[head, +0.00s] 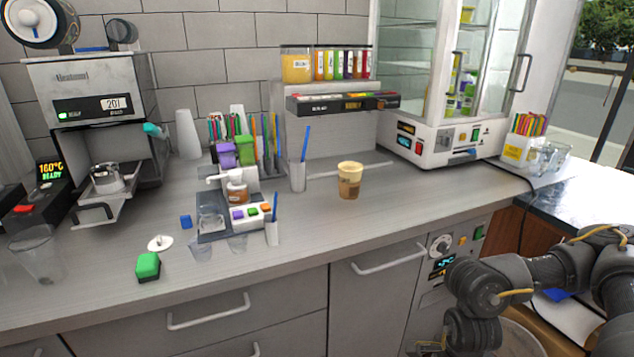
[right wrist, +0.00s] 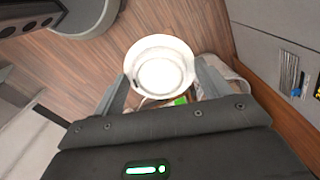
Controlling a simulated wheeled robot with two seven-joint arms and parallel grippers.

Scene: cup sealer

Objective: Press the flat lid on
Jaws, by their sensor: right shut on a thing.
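In the right wrist view my right gripper (right wrist: 161,84) is shut on a white round piece (right wrist: 162,62) that looks like a lid or a cup seen end-on. In the head view the right arm is low in front of the counter at the right, and its fingers are mostly out of frame. A small white disc (head: 160,243) lies on the counter at the left. My left gripper is not in view.
A green block (head: 148,266) and clear cups (head: 36,258) are at the counter's left. A glass-door cabinet (head: 440,138) is behind right. The counter in front of the cup is clear.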

